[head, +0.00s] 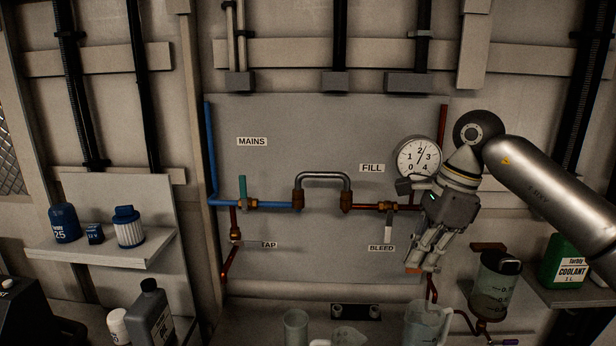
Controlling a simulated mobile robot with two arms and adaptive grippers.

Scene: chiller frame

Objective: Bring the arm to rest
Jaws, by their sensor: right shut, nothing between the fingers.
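My right arm comes in from the right edge, and its gripper (426,268) hangs fingers down in front of the grey panel (280,265). Its fingers are shut and empty. They are just right of the BLEED label (382,248) and above a clear jug (425,322). The gripper's body covers part of the pipework below the round gauge (419,158). I cannot tell whether the fingers touch the pipe behind them. My left gripper is not in view.
A braided loop (323,177) bridges the blue pipe (275,205) and the copper pipe. A clear container (497,280) and a green coolant can (562,262) stand at the right. Clear vessels (296,327) stand along the bottom. A left shelf (100,253) holds several small items.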

